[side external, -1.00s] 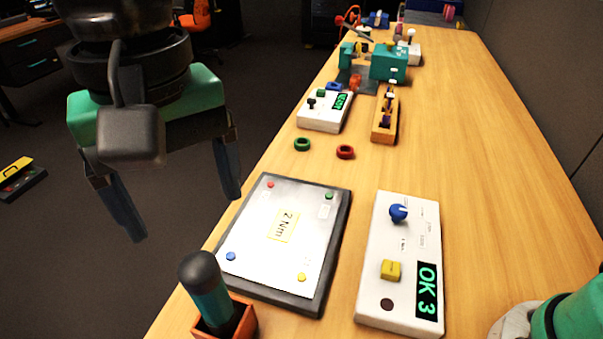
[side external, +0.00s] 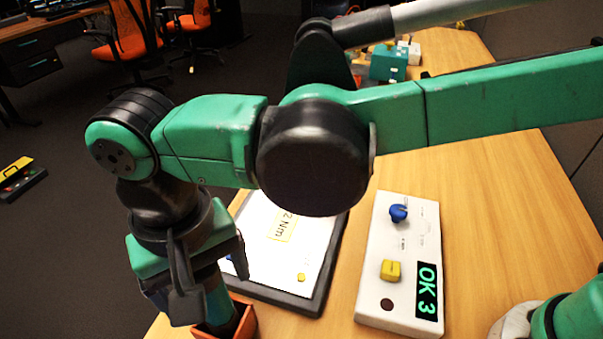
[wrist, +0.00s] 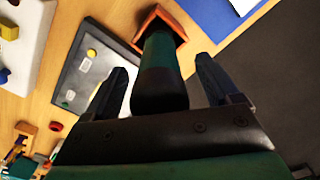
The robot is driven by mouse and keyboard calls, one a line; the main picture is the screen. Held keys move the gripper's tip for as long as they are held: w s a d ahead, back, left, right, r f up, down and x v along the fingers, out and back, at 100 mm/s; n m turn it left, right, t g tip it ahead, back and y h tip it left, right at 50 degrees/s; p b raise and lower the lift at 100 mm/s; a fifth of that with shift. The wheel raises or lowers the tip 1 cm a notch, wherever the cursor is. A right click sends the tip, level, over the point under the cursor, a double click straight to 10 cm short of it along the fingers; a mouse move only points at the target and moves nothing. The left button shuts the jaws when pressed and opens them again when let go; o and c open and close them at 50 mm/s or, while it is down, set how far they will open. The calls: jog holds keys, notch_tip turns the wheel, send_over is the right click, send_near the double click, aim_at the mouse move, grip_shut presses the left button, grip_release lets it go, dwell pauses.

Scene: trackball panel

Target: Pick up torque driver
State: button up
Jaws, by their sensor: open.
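The torque driver stands upright in an orange-brown holder at the front left of the table. In the wrist view the driver (wrist: 160,75), with a dark cap and teal body, lies between the two fingers of my gripper (wrist: 165,88). The fingers are open, with a gap on each side of it. In the side external view my gripper (side external: 205,285) is down around the driver (side external: 218,305), and its top is hidden by my gripper. The holder (side external: 245,322) shows below; it is also at the top of the wrist view (wrist: 160,20).
A grey-edged panel (side external: 318,285) labelled 2 Nm lies right of the holder, partly hidden by my arm. A white box (side external: 370,290) with blue and yellow knobs and a green "OK 3" display lies further right. A teal device (side external: 388,68) stands at the back.

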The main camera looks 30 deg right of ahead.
grip_shut()
dwell(0.3)
